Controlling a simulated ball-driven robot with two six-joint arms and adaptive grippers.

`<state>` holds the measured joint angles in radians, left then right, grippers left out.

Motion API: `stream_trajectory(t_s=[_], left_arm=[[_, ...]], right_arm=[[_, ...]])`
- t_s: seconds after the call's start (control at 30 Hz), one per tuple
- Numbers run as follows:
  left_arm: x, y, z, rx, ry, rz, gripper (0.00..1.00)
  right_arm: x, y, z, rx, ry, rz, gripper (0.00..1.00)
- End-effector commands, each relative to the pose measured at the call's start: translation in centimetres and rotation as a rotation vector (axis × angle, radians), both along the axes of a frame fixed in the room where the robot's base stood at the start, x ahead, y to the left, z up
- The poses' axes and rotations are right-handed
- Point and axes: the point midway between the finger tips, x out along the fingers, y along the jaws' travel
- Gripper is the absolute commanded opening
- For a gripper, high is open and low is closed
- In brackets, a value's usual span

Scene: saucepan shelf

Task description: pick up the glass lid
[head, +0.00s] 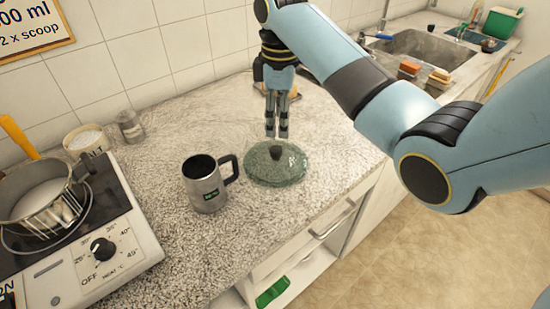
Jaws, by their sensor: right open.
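The glass lid (262,172) is a round, greenish see-through disc with a dark knob (275,153) in its middle. It lies flat on the speckled stone countertop, to the right of a steel mug. My right gripper (277,136) points down just above the lid, its fingertips close over the knob. It is open, with a narrow gap between the fingers, and nothing shows between them. Whether the fingertips touch the knob I cannot tell. My left gripper is not in view.
A steel mug (203,187) with a dark handle stands close to the lid's left edge. A saucepan (40,190) sits on a hot plate (125,236) at the left. A sink (420,52) is at the back right. The counter's front edge and an open drawer (300,275) lie in front.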

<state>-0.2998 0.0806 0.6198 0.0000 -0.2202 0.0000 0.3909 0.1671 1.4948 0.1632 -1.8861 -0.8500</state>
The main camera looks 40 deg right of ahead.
Motion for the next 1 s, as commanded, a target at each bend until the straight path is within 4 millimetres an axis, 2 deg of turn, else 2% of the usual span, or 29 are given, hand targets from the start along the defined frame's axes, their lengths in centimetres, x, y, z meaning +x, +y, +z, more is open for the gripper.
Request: stream_trajectory(t_s=[0.2,0.43,0.7,0.97,1.0], left_arm=[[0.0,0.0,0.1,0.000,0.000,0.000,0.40],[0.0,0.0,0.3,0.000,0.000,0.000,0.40],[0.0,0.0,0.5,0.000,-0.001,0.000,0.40],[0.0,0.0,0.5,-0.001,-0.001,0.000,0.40],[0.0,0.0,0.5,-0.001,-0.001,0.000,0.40]], right_arm=[[-0.1,0.0,-3.7,0.001,0.004,-0.001,0.57],[0.2,0.2,-5.7,0.001,0.001,-0.002,0.57],[0.7,0.4,-9.5,0.000,0.001,-0.002,0.57],[0.7,0.4,-9.9,-0.001,-0.001,-0.002,0.57],[0.7,0.4,-9.9,-0.001,-0.001,-0.002,0.54]])
